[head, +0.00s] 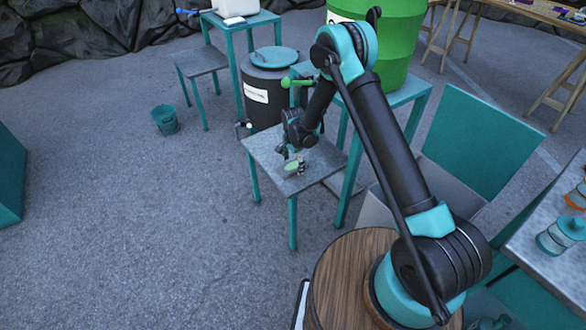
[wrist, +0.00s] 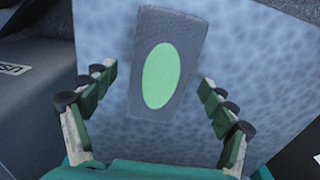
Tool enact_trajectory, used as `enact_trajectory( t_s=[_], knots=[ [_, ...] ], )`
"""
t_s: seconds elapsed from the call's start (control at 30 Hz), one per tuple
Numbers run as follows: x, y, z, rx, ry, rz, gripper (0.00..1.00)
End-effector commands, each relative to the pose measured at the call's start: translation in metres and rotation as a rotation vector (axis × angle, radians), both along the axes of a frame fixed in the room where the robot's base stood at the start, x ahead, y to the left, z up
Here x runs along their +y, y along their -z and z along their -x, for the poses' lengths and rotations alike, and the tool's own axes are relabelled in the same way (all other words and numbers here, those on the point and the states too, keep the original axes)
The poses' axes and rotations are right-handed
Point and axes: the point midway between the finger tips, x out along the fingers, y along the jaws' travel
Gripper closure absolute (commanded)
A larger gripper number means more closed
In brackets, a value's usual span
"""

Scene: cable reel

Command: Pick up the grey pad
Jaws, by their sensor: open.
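The grey pad (wrist: 146,98) is a small dark grey block with a light green oval on its face. In the wrist view it lies on the pale mottled top of a small table (wrist: 250,75), between and slightly beyond my open fingers. My gripper (wrist: 157,85) has both fingers spread wide, one on each side of the pad, with visible gaps. In the head view my gripper (head: 292,165) hangs low over the small grey table (head: 318,166) with teal legs. The pad is mostly hidden there; a light green patch (head: 291,166) shows by the fingers.
A dark barrel with a teal lid (head: 262,100) stands behind the small table. A green drum (head: 400,40) sits on a taller teal table at the right. A teal bucket (head: 165,120) stands on the ground at the left. Open asphalt lies left of the table.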

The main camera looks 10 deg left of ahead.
Motion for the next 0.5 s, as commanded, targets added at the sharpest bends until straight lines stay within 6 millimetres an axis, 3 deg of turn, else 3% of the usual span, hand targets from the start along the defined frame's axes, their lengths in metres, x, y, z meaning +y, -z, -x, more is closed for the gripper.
enact_trajectory(
  t_s=[0.07, 0.5],
  knots=[
    [0.0000, -0.0001, 0.0000, 0.000, 0.000, 0.000, 0.22],
    [0.0001, -0.0004, -0.0001, 0.000, 0.000, 0.000, 0.74]
  ],
)
